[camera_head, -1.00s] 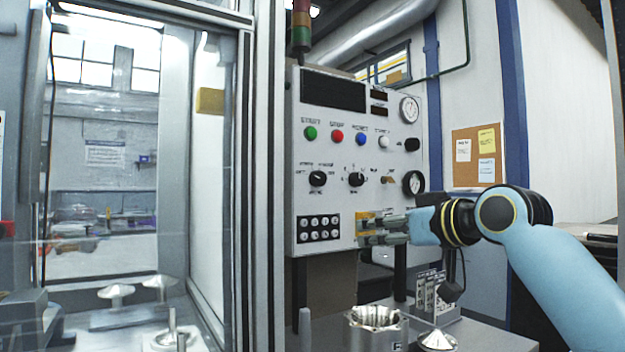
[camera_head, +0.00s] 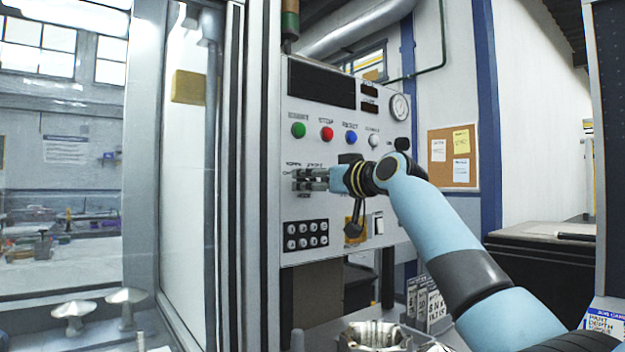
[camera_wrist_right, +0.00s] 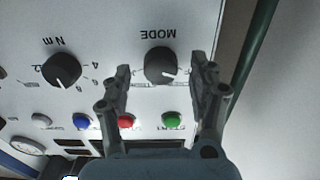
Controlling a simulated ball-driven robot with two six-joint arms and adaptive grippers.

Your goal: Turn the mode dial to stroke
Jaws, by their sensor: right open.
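The mode dial (camera_wrist_right: 160,65) is a round black knob on the white control panel, under the label MODE, which appears upside down in the right wrist view. Its pale pointer mark faces right and slightly down in that view. My right gripper (camera_wrist_right: 160,80) is open, with one finger on each side of the dial and visible gaps between. In the head view the right gripper (camera_head: 308,180) is in front of the panel's left part and hides the dial. The printing around the dial is too small to read.
A second black dial (camera_wrist_right: 62,70) marked Nm sits beside the mode dial. Green (camera_head: 298,130), red (camera_head: 327,133) and blue (camera_head: 351,137) buttons are above my gripper in the head view; a black keypad (camera_head: 306,235) is below. A glass door (camera_head: 185,180) stands left.

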